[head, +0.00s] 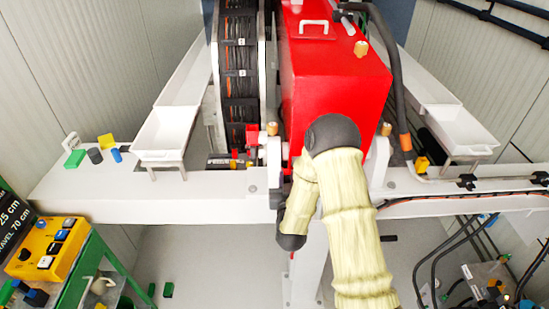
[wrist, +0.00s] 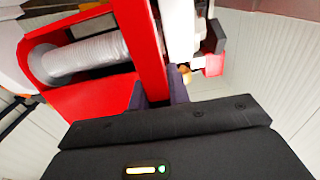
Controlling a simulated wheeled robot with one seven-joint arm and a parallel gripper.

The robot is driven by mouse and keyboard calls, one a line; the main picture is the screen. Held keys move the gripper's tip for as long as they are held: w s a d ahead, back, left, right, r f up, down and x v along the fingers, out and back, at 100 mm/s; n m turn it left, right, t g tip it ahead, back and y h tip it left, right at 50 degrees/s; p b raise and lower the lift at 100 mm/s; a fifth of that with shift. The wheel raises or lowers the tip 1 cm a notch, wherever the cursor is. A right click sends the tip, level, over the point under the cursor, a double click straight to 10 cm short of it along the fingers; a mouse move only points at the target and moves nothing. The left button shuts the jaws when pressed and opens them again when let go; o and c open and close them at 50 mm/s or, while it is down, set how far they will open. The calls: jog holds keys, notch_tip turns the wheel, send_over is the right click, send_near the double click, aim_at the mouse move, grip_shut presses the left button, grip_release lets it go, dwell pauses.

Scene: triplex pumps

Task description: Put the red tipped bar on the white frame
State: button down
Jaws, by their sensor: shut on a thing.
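In the wrist view the two dark fingers of my gripper (wrist: 161,92) rise beyond the black palm, close together, with red surface showing between and beyond them. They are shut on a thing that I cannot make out. In the head view my own forearm hides the gripper. I cannot pick out the red tipped bar for certain. The white frame (head: 210,201) is a broad horizontal beam across the middle of the head view, in front of the red pump housing (head: 335,95).
A brass knob (head: 272,128) and a red block (head: 252,134) sit left of the housing. White trays (head: 166,131) flank the machine. Small coloured blocks (head: 75,158) lie at the frame's left end. A yellow control box (head: 46,248) stands front left. Hoses run at right.

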jog(key=s+d+f+b, duration=0.1)
jog(key=d+f+b, duration=0.1)
jog(key=f, duration=0.8)
jog(key=s+d+f+b, duration=0.2)
jog(key=d+f, duration=0.3)
jog(key=f, duration=0.4)
jog(key=shift+d+f+y, duration=0.15)
jog(key=shift+f+y, duration=0.15)
jog(key=shift+f, duration=0.05)
jog(key=shift+r, duration=0.1)
